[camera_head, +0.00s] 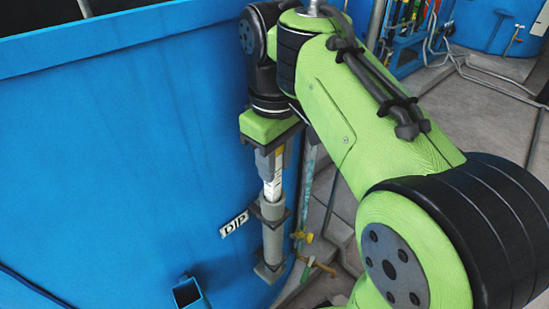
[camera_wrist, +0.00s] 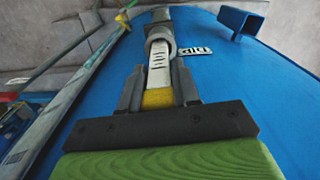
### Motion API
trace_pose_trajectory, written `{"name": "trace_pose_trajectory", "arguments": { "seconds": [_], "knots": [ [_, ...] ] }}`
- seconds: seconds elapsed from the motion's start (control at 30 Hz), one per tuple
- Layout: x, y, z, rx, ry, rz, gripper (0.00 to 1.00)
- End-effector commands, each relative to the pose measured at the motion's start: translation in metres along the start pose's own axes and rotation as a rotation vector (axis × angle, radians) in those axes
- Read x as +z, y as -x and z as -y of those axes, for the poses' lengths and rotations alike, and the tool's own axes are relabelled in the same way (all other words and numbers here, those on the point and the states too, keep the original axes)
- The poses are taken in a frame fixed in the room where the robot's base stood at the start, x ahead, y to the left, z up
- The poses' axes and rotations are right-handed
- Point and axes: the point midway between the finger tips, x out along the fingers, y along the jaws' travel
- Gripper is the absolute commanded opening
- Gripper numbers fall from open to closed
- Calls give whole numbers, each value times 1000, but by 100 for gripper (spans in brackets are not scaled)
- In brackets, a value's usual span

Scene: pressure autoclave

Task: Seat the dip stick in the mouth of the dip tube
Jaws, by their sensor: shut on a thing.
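The dip stick (camera_head: 271,188) is a flat white strip with dark marks and a yellow upper part; it also shows in the wrist view (camera_wrist: 159,65). My gripper (camera_wrist: 158,88) is shut on its yellow part, one grey finger on each side. In the head view my gripper (camera_head: 271,152) is above the grey dip tube (camera_head: 273,238), which stands upright against the blue tank wall. The stick points down, and its lower end reaches the round mouth of the tube (camera_wrist: 160,34) and appears to enter it. How deep it goes is hidden.
A white DIP label (camera_head: 234,224) is on the blue tank (camera_head: 120,130) beside the tube. A blue square bracket (camera_head: 187,293) juts out at lower left. Yellow valves (camera_head: 303,237) and pipes stand right of the tube. Grey floor lies beyond.

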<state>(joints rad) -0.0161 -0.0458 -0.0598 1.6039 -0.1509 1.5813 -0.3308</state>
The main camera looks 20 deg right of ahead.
Motion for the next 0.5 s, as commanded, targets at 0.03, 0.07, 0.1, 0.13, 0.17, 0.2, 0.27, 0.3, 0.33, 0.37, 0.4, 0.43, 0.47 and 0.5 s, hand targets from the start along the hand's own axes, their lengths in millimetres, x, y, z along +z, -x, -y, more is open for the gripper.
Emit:
{"name": "trace_pose_trajectory", "arguments": {
  "seconds": [0.03, 0.07, 0.1, 0.13, 0.17, 0.2, 0.27, 0.3, 0.33, 0.37, 0.4, 0.43, 0.47, 0.5],
  "knots": [
    [0, -2, 0, 0, 0, 0, 0],
    [0, -3, 0, 0, 0, 0, 0],
    [0, -4, 0, 0, 0, 0, 0],
    [0, -5, 0, 0, 0, 0, 0],
    [0, -6, 0, 0, 0, 0, 0],
    [0, -7, 0, 0, 0, 0, 0],
    [0, -8, 0, 0, 0, 0, 0],
    [0, -9, 0, 0, 0, 0, 0],
    [0, -10, 0, 0, 0, 0, 0],
    [0, -11, 0, 0, 0, 0, 0],
    [0, -12, 0, 0, 0, 0, 0],
    [0, -12, 0, 0, 0, 0, 0],
    [0, -13, 0, 0, 0, 0, 0],
    [0, -14, 0, 0, 0, 0, 0]
  ]
}}
